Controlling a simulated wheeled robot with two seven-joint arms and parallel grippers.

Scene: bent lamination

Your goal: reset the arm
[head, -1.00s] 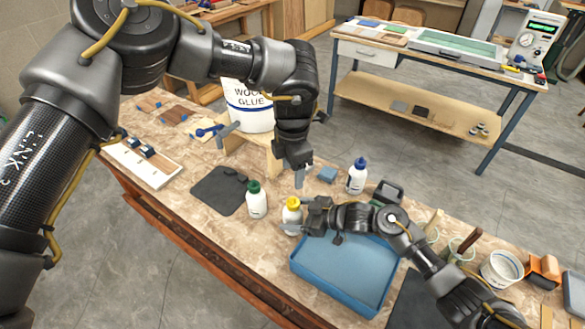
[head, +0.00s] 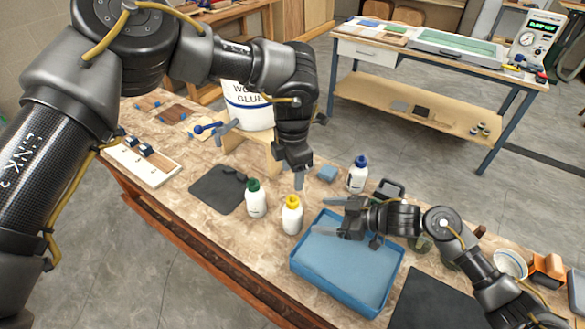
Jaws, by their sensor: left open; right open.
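My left gripper (head: 299,181) hangs open above the table, pointing down, just behind the yellow-capped bottle; its jaws are partly hidden by the wrist. My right gripper (head: 338,217) is open and empty above the blue tray (head: 345,275), pointing left. The white bottle with a yellow cap (head: 291,216) stands upright left of the tray, apart from both grippers. A white bottle with a green cap (head: 256,200) stands upright beside it, and one with a blue cap (head: 357,175) stands farther back.
A wood glue bucket (head: 248,108) stands on a wooden stand (head: 250,152) behind my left arm. A dark mat (head: 217,190) lies left of the bottles, another dark mat (head: 432,303) right of the tray. A blue sponge (head: 327,173) lies at the back. A white bowl (head: 511,262) is at right.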

